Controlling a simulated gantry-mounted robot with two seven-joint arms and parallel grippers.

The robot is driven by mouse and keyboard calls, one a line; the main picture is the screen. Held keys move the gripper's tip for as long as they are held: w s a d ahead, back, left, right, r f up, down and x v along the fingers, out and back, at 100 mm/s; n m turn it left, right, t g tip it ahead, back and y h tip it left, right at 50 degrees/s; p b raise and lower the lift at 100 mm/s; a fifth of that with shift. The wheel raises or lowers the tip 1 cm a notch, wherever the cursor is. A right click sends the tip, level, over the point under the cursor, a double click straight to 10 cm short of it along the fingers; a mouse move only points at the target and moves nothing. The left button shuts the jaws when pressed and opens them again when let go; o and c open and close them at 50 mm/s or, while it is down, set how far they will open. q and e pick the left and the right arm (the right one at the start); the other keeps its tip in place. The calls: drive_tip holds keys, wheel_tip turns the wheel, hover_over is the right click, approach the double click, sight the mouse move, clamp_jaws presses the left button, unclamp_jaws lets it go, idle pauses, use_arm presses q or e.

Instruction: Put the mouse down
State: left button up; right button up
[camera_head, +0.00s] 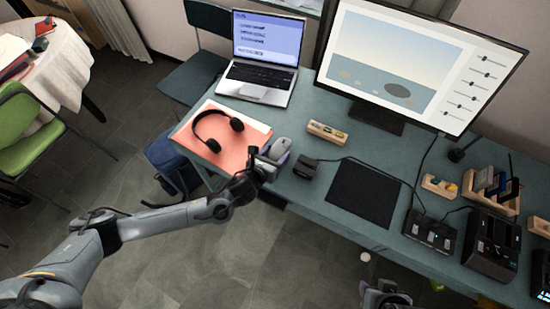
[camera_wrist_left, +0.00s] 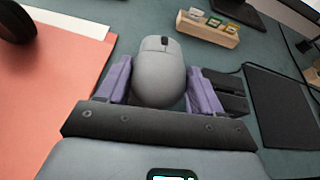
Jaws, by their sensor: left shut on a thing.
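A grey computer mouse (camera_head: 279,149) is at the desk's left part, just right of the coral folder. My left gripper (camera_head: 268,161) reaches it from the front edge of the desk. In the left wrist view the mouse (camera_wrist_left: 160,75) sits between the two purple fingers of my left gripper (camera_wrist_left: 160,88), which is shut on it. Whether the mouse touches the desk is hard to tell. My right gripper (camera_head: 384,298) shows only in part at the bottom of the head view, away from the desk; its fingers are not clear.
Black headphones (camera_head: 218,131) lie on the coral folder (camera_head: 235,158). A small black box (camera_head: 305,167) stands close right of the mouse, with a wooden holder (camera_head: 327,132) behind. A black mouse pad (camera_head: 363,192) lies farther right, bare. A laptop (camera_head: 262,75) and a monitor (camera_head: 404,65) stand behind.

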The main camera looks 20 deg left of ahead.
use_arm(q)
drive_tip(key=shift+f, duration=1.25)
drive_tip(key=shift+f, duration=0.15)
drive_tip(key=o, duration=1.1)
